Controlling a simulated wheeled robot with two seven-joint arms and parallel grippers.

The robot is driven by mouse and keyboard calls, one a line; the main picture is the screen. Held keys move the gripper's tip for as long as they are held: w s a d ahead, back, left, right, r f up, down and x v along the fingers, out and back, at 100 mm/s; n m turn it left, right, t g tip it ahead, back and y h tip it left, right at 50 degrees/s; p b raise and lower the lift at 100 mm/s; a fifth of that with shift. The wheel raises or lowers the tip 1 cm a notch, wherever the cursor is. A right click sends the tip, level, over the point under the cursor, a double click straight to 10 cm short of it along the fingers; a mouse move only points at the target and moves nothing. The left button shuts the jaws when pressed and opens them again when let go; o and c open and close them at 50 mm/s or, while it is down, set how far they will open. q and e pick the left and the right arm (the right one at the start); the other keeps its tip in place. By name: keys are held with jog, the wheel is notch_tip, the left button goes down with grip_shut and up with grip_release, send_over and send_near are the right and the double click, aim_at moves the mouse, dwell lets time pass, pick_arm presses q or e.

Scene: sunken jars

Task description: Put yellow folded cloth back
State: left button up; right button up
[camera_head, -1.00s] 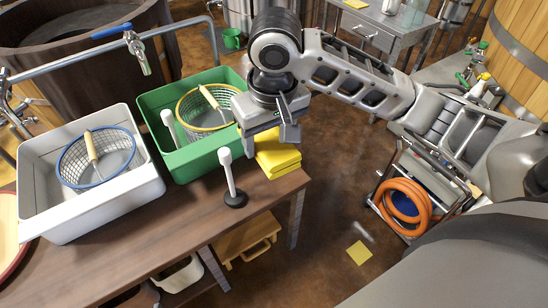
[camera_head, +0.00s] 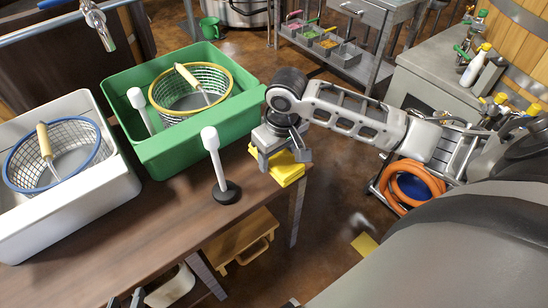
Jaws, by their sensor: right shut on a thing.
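Yellow folded cloth (camera_head: 288,172) lies in layers at the right end of the brown table (camera_head: 110,235). My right gripper (camera_head: 281,158) is directly above it, pointing down and shut on the upper cloth. Its fingers hide part of the cloth, and I cannot tell whether the held layer touches those beneath. Grey tips at the bottom edge look like my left gripper (camera_head: 125,300); whether it is open is unclear.
A white paper-holder-like post (camera_head: 213,160) on a black base stands left of the cloth. A green tub (camera_head: 180,150) and a white tub (camera_head: 95,205) hold wire baskets. Another yellow square (camera_head: 364,244) lies on the floor. A cart with an orange hose (camera_head: 392,185) stands at right.

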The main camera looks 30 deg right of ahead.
jog(key=w+d+f, duration=0.1)
jog(key=w+f, duration=0.1)
jog(key=w+d+f+b, duration=0.1)
jog(key=w+f, duration=0.1)
jog(key=w+d+f+b, duration=0.1)
jog(key=w+f, duration=0.1)
jog(key=shift+w+d+f, duration=0.15)
jog(key=shift+d, duration=0.05)
jog(key=shift+w+d+f, duration=0.15)
jog(key=shift+w+f, duration=0.15)
jog(key=shift+f, duration=0.05)
pick_arm(q)
jog(key=shift+d+f+b, duration=0.1)
jog(key=shift+f+b, duration=0.35)
jog(key=shift+f, duration=0.1)
pick_arm(e)
jog(key=shift+d+f, duration=0.1)
jog(key=shift+f, duration=1.55)
jog(key=shift+f, duration=0.1)
jog(key=o, duration=1.1)
jog(key=shift+c, duration=0.2)
